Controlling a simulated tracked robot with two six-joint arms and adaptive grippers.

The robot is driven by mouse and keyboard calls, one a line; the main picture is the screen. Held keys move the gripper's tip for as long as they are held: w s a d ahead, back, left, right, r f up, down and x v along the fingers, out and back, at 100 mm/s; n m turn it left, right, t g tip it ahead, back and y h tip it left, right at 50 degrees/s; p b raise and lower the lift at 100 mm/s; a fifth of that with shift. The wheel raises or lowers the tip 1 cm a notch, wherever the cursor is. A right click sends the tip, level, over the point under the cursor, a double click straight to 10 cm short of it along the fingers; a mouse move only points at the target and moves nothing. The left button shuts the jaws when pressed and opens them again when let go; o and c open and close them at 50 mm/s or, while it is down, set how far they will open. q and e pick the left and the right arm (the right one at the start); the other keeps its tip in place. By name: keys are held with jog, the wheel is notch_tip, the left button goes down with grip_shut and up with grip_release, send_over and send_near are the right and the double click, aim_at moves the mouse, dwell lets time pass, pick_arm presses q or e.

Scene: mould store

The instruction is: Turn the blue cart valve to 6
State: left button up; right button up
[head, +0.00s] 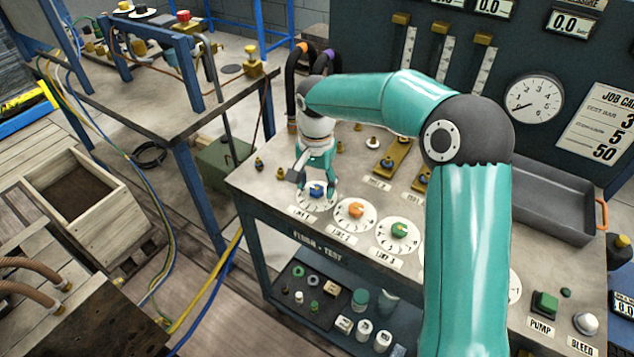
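The blue cart valve (317,190) is a small blue knob on a round white dial (309,202) at the front left of the cart top. My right gripper (314,184) reaches down over it from behind. Its teal fingers are spread, one on each side of the blue knob, and I see no clear contact. The gripper hides part of the dial, and the knob's exact setting is too small to read. My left gripper is not in view.
An orange valve (355,210) and a green valve (399,229) sit close to the right of the blue one. Brass fittings (387,162) stand behind. A grey tray (550,200) and a green pump button (544,304) are at the right. A gauge panel (560,60) rises at the back.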

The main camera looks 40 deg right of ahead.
aim_at(316, 187)
notch_tip(316, 187, up, 12)
dwell(0.6)
jog(key=shift+f, duration=0.1)
dwell(0.4)
